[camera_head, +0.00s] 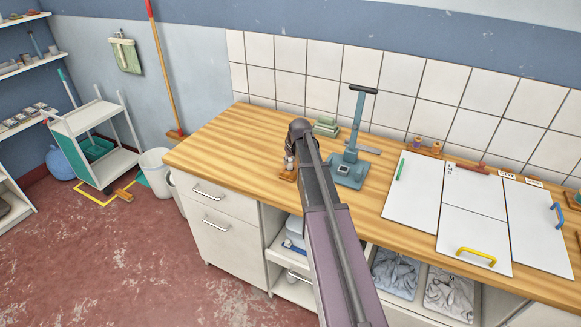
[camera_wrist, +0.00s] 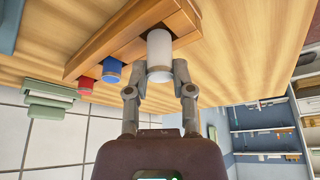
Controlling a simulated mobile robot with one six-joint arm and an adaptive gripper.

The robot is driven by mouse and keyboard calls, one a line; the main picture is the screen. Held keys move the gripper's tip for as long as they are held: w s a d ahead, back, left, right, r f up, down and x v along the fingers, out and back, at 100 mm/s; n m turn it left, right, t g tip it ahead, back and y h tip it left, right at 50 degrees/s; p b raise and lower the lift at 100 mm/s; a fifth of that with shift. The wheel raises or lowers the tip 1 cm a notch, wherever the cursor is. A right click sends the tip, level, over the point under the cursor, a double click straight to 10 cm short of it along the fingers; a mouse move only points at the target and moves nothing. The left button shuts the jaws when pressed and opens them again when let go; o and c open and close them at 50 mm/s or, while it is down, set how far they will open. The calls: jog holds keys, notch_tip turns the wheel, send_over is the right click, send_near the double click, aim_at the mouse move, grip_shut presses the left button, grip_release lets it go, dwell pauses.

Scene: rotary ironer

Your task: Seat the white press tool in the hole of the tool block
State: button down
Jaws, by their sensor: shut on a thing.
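The white press tool (camera_wrist: 159,55) is a short pale cylinder in the wrist view. My gripper (camera_wrist: 160,76) is shut on it, one finger on each side. Its far end meets the wooden tool block (camera_wrist: 128,38); I cannot tell how deep it sits in a hole. A blue tool (camera_wrist: 112,69) and a red tool (camera_wrist: 86,84) stand in the same block beside it. In the head view my gripper (camera_head: 289,163) is over the counter, and the block (camera_head: 287,176) is small and partly hidden by my arm.
A teal press (camera_head: 350,168) with a tall lever stands on the counter right of my gripper. Green stacked pieces (camera_head: 327,127) lie behind. White boards (camera_head: 425,187) cover the right part of the counter. The counter's left part (camera_head: 225,140) is clear.

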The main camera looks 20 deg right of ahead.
jog(key=shift+f+b, duration=0.55)
jog(key=shift+f, duration=0.35)
jog(key=shift+f, duration=0.2)
jog(key=shift+c, duration=2.4)
grip_release()
jog(key=shift+r, duration=0.2)
jog(key=p+v, duration=1.1)
jog(key=v, duration=0.1)
jog(key=shift+r, duration=0.1)
